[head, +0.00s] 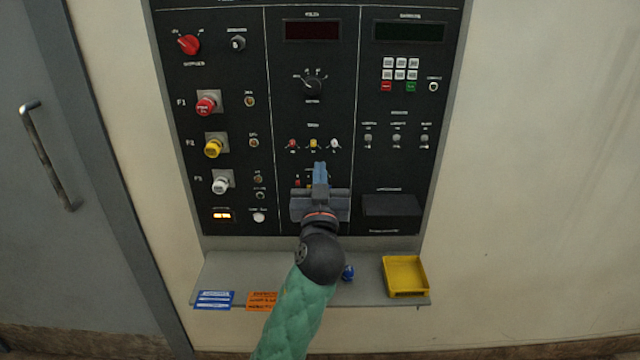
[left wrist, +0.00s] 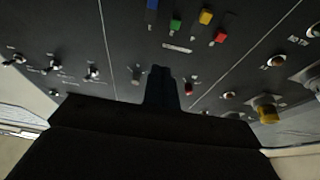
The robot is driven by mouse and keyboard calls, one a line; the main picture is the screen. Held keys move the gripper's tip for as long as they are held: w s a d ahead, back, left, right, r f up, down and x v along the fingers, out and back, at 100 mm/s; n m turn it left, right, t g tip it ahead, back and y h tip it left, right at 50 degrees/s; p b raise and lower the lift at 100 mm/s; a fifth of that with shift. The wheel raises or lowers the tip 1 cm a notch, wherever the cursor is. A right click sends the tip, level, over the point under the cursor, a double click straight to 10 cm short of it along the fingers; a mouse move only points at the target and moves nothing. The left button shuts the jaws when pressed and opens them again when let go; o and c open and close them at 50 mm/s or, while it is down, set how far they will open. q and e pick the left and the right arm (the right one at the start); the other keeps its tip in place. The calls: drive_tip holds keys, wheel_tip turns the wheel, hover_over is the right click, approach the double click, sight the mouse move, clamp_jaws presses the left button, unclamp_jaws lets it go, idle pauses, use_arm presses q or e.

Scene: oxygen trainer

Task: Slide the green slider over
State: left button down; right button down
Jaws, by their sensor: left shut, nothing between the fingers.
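The green slider (left wrist: 175,25) shows in the left wrist view near the top edge, in a row with a blue slider (left wrist: 152,10), a yellow slider (left wrist: 206,17) and a red slider (left wrist: 220,36). My left gripper (head: 320,170) is in front of the lower middle of the black panel, and its fingers are shut and empty. It hides the green slider in the head view. In the left wrist view the fingertips (left wrist: 163,80) lie below the green slider in the picture, with a visible gap. My right gripper is not in view.
Toggle switches (head: 313,144) sit above the gripper, and large knobs (head: 213,147) stick out at the left. A dark box (head: 391,205) juts out at the right. A shelf (head: 365,292) below carries a yellow tray (head: 405,291) and a small blue object (head: 348,272).

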use_arm(q)
drive_tip(key=f, duration=0.1)
drive_tip(key=w+f, duration=0.1)
drive_tip(key=f, duration=0.1)
drive_tip(key=shift+w+f+p, duration=0.15)
drive_tip(key=shift+f+p, duration=0.1)
drive_tip(key=shift+p, duration=0.05)
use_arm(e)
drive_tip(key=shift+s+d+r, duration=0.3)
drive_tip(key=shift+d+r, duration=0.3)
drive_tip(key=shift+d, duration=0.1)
